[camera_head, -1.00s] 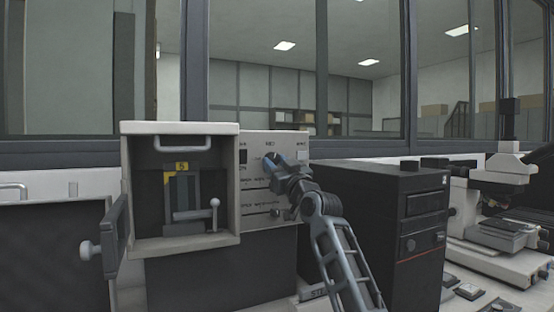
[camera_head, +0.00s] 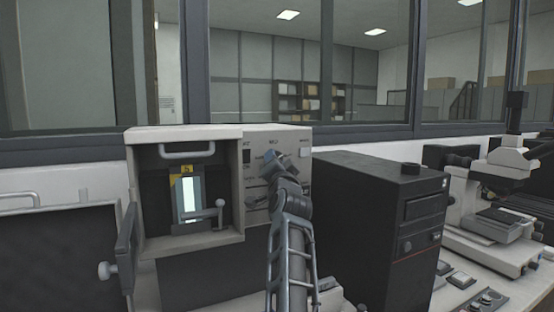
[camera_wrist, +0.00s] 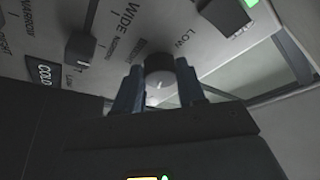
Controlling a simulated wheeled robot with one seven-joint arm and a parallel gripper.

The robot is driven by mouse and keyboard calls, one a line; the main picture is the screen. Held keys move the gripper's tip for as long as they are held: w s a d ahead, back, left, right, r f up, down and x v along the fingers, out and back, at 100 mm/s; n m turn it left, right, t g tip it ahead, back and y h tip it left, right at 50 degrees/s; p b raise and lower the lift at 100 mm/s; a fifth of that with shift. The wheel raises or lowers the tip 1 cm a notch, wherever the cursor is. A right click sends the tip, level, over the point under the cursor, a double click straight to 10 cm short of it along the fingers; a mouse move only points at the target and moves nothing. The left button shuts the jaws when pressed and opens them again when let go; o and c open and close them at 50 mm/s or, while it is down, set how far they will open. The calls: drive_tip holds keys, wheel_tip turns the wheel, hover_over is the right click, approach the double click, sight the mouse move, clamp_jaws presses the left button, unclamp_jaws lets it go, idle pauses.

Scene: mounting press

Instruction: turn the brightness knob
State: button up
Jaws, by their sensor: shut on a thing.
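A round dark knob with a grey face and a small light mark sits on the pale control panel, in the wrist view (camera_wrist: 160,88). My gripper (camera_wrist: 158,76) has one finger on each side of the knob and is shut on it. In the head view my gripper (camera_head: 275,157) is at the upper part of the control panel (camera_head: 295,134) and hides the knob. In the open chamber left of the panel, a bright white strip (camera_head: 189,195) is lit.
Another dark knob (camera_wrist: 80,48) and a COLD label (camera_wrist: 43,72) are near my gripper. A green light (camera_wrist: 250,3) shows at the panel's edge. A black computer case (camera_head: 370,225) stands close right of my arm, with a microscope (camera_head: 505,200) beyond. The chamber door (camera_head: 126,245) hangs open.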

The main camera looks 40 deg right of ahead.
drive_tip(key=shift+a+r+m+g+h, duration=0.1)
drive_tip(key=shift+m+g+h, duration=0.35)
drive_tip(key=shift+m, duration=1.15)
drive_tip(key=shift+g, duration=0.35)
drive_tip(key=o, duration=1.1)
drive_tip(key=shift+c, duration=0.2)
drive_tip(key=b+v, duration=0.2)
drive_tip(key=v, duration=0.5)
drive_tip(key=shift+s+a, duration=0.15)
drive_tip(key=shift+s, duration=0.2)
